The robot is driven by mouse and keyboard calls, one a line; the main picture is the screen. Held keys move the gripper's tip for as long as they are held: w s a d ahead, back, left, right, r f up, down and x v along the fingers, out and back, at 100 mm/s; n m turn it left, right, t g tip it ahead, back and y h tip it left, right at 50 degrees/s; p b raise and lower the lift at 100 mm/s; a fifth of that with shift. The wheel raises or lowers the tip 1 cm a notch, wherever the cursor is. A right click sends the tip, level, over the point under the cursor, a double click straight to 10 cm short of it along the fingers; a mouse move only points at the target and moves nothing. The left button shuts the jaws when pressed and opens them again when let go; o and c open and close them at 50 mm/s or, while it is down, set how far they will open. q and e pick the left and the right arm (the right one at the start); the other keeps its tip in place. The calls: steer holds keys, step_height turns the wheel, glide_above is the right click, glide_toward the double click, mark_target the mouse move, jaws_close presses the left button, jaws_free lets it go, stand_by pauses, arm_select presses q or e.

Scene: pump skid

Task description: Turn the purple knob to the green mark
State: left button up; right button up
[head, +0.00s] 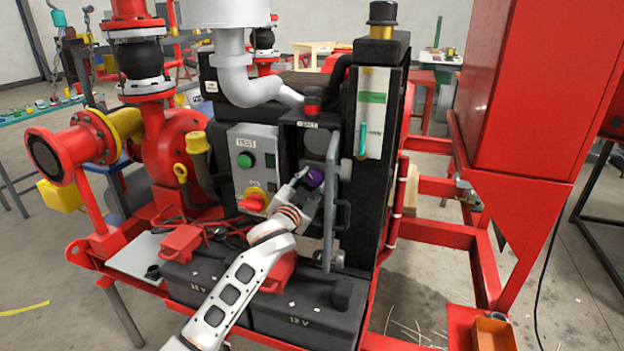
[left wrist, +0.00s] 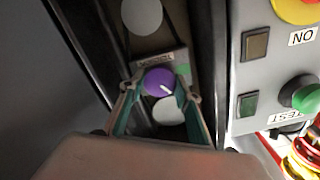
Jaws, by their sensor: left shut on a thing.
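The purple knob (head: 316,177) is on the dark control column of the red pump skid. In the left wrist view the knob (left wrist: 158,81) has a short white pointer line, slanting toward the lower right of that picture. A small green patch (left wrist: 184,70), seemingly the green mark, lies beside the label plate, up and right of the knob there; the pointer is not on it. My left gripper (left wrist: 157,92) is shut on the knob, one finger on each side. In the head view my left gripper (head: 309,187) partly covers the knob. My right gripper is not in view.
A grey handle bar (head: 332,215) stands just right of the knob. Left of it is a grey box (head: 245,180) with a green button (head: 244,160) and a red-yellow switch (head: 254,202). Black batteries (head: 300,310) sit below. A pale disc (head: 316,143) is above the knob.

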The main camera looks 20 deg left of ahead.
arm_select(q)
steer(key=n+p, duration=0.5)
steer(key=n, duration=0.1)
steer(key=shift+n+p, duration=0.55)
steer(key=shift+n, duration=0.05)
steer(key=shift+n+p, duration=0.35)
steer(key=shift+n, duration=1.15)
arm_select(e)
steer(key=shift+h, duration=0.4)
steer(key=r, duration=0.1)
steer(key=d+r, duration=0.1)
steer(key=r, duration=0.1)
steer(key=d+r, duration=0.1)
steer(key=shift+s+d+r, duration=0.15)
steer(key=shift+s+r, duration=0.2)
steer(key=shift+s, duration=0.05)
arm_select(q)
steer(key=shift+n, duration=0.4)
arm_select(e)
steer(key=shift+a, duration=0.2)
arm_select(q)
steer(key=o, duration=1.1)
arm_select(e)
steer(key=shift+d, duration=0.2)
